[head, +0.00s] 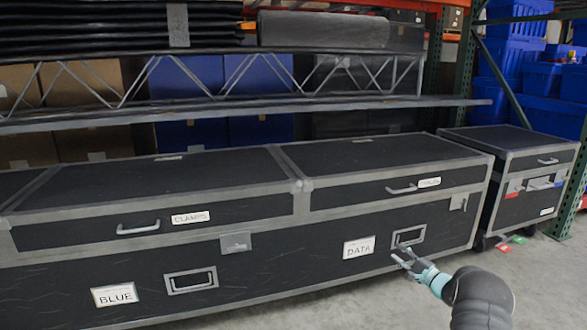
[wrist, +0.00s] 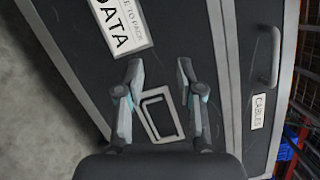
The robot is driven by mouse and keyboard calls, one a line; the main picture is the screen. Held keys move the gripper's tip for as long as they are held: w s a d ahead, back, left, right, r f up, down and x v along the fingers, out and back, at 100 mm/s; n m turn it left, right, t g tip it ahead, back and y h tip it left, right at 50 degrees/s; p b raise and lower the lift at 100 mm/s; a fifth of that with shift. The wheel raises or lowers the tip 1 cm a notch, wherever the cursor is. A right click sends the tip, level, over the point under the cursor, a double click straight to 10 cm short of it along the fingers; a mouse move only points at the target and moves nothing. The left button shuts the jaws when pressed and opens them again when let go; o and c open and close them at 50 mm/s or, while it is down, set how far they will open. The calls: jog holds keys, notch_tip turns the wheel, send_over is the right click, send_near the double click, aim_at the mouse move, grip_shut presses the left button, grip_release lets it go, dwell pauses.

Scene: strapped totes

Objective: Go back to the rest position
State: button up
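My gripper (head: 407,259) is in the lower right of the head view, in front of the long black case (head: 290,250) with grey metal edges. In the wrist view my gripper (wrist: 159,72) is open, its two fingers apart with nothing between the tips. A recessed handle (head: 408,237) is on the case's front just beyond the fingers. It shows between the fingers in the wrist view (wrist: 178,121). The white DATA label (head: 359,247) is left of that handle. I cannot tell if the fingers touch the case.
Two lids with handles bear a CLAMPS label (head: 190,217) and a CABLES label (wrist: 258,111). A BLUE label (head: 115,294) is at lower left. A smaller black case (head: 530,163) stands at right. A metal truss (head: 250,105) runs above.

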jog(key=s+a+r+n+g+h+p, duration=0.1)
jog(key=s+a+r+n+g, duration=0.2)
jog(key=s+a+g, duration=0.65)
jog(key=s+a+r+n+g+p, duration=0.3)
jog(key=s+a, duration=0.4)
jog(key=s, duration=0.6)
jog(key=s+a+r+n+h+p, duration=0.2)
jog(key=s+r+n, duration=0.1)
jog(key=s+r, duration=0.6)
jog(key=s+a+r+n+t+h+p, duration=0.1)
jog(key=s+a+r+n+h+p, duration=0.1)
jog(key=s+r, duration=0.7)
jog(key=s+a+r+n+t+h+p, duration=0.1)
jog(key=s+r+n+h, duration=0.3)
jog(key=s+r, duration=0.4)
jog(key=s+a+p, duration=0.1)
jog(key=s, duration=0.6)
jog(key=shift+s+a+r+p, duration=0.15)
jog(key=shift+s+r+p, duration=0.1)
jog(key=shift+r+p, duration=0.15)
jog(key=shift+c, duration=0.4)
